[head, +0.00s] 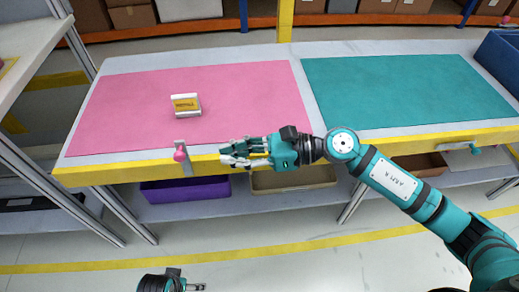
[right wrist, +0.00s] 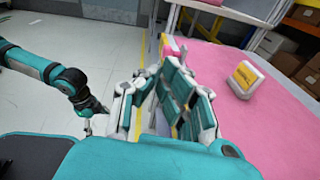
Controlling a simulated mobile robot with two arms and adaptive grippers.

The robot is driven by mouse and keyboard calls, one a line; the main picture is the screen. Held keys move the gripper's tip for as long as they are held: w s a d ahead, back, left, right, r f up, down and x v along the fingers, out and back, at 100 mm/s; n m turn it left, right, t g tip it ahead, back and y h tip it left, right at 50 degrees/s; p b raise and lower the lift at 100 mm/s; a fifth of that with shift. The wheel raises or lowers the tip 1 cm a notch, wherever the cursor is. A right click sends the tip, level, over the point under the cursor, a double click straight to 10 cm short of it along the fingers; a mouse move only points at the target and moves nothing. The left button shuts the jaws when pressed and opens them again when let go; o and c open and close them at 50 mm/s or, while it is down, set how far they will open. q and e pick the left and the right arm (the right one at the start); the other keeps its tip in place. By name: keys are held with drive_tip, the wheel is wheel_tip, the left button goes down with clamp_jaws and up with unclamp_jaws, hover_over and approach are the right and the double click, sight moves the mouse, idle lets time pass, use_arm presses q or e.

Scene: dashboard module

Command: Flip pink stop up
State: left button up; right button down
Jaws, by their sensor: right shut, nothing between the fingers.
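The pink stop (head: 180,155) is at the front edge of the pink mat, on the table's yellow edge. Its round pink knob sits in front of a small upright metal plate. In the right wrist view the pink stop (right wrist: 170,47) shows beyond the fingers, partly hidden by them. My right gripper (head: 224,156) is shut and empty, just to the right of the stop and apart from it, pointing left toward it. My left gripper (head: 196,286) is low at the bottom of the head view, far from the table; its fingers are too small to read.
A white and yellow box (head: 186,105) stands on the pink mat (head: 245,90). A teal mat (head: 400,90) lies to the right, with a teal stop (head: 475,149) at its front edge. A purple bin (head: 185,189) and other bins sit on the shelf below.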

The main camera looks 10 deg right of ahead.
drive_tip(key=d+r, duration=0.2)
drive_tip(key=d, duration=0.1)
drive_tip(key=d+r, duration=0.1)
drive_tip(key=shift+s+d, duration=0.2)
drive_tip(key=shift+s, duration=0.05)
